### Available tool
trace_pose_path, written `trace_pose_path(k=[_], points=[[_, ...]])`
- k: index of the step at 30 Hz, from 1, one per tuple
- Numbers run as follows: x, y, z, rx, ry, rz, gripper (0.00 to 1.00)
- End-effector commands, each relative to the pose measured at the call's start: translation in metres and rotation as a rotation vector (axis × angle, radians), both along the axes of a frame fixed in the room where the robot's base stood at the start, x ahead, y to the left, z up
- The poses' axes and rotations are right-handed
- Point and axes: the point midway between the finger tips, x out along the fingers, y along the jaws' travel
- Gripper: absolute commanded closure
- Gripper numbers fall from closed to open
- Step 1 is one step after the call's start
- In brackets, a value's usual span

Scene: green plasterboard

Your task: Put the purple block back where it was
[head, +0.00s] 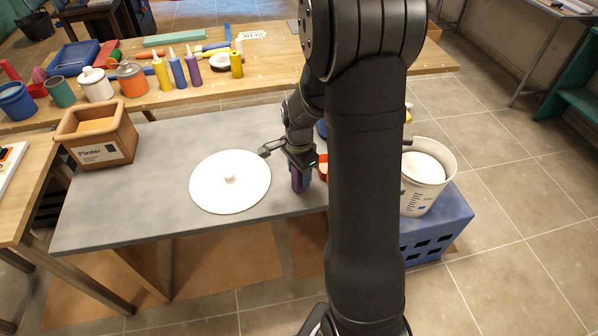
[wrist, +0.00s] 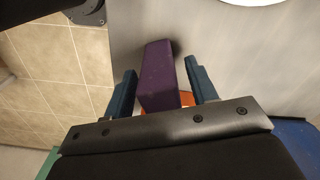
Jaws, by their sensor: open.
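The purple block (head: 297,181) is at the grey table's front side, just right of the white disc. In the wrist view the purple block (wrist: 160,75) lies between the two dark teal fingers of my gripper (wrist: 161,84). The fingers are open, with a gap visible on each side of the block. In the head view my gripper (head: 300,172) is low over the table, and its fingers are partly hidden. Whether the block rests fully on the table is hard to tell.
The white disc (head: 215,190) with a small knob lies on the grey table (head: 130,205). An orange-red object (head: 322,167) sits close behind the gripper, partly hidden by my arm. A wooden box (head: 98,140) is at left; a white bucket (head: 420,195) stands on a blue crate (head: 450,220).

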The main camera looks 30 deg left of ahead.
Motion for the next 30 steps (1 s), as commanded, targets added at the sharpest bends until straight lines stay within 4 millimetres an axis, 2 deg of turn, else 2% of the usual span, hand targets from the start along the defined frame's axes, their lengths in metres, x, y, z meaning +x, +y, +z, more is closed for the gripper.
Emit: trace_pose_path(k=[5, 12, 18, 24, 30], points=[[0.001, 0.001, 0.021, 0.004, -0.004, 0.0, 0.48], [0.001, 0.001, 0.073, 0.005, -0.004, 0.0, 0.48], [0.001, 0.0, 0.107, 0.002, -0.002, 0.0, 0.48], [0.0, 0.0, 0.121, 0.001, 0.0, 0.0, 0.48], [0.0, 0.0, 0.122, 0.001, 0.0, 0.0, 0.48]])
